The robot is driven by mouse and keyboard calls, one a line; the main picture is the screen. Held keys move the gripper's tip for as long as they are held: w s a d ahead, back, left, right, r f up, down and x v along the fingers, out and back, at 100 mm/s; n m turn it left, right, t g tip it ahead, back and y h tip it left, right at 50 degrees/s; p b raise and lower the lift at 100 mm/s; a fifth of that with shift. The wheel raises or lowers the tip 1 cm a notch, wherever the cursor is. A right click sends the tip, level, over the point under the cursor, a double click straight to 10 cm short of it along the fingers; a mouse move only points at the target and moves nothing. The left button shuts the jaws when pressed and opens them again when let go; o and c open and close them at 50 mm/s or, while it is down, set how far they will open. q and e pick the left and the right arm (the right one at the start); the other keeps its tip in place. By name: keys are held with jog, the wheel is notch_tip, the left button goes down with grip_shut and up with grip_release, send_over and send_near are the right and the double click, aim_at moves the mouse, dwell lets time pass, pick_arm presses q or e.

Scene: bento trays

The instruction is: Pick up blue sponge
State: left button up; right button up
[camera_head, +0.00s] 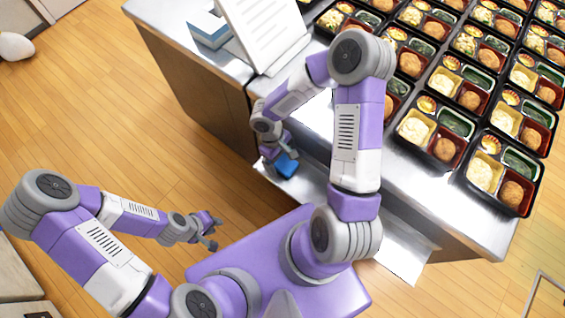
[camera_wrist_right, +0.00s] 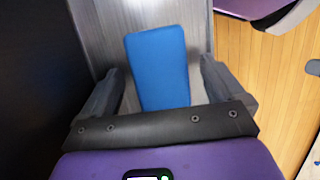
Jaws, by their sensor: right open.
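The blue sponge (camera_head: 286,165) lies on a low metal surface beside the counter. It also shows in the right wrist view (camera_wrist_right: 157,65), upright in the picture, between the two fingers. My right gripper (camera_head: 280,152) is at the sponge in the head view. In the wrist view its fingers (camera_wrist_right: 165,85) are apart, one on each side of the sponge with gaps, so it is open and not gripping. My left gripper (camera_head: 212,232) is over the wooden floor at the left, away from the sponge, with its fingers apart and nothing between them.
A metal counter (camera_head: 405,180) holds rows of black bento trays (camera_head: 500,172) at the right. A white stand (camera_head: 265,40) and a blue-and-white box (camera_head: 208,30) are at its far left end. The counter's wooden side borders the low surface.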

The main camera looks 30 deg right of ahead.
aim_at(281, 160)
jog(key=shift+f+b, duration=0.25)
jog(key=shift+b, duration=0.1)
dwell(0.4)
jog(key=c, duration=1.1)
jog(key=shift+r, duration=0.1)
jog(key=shift+c, duration=0.2)
jog(key=shift+r+p, duration=0.35)
jog(key=shift+p, duration=0.2)
notch_tip(281, 160, up, 17)
jog(key=p, duration=0.5)
jog(key=shift+f+p, duration=0.15)
jog(key=shift+p, duration=0.2)
jog(key=shift+r, duration=0.5)
jog(key=shift+c, duration=0.8)
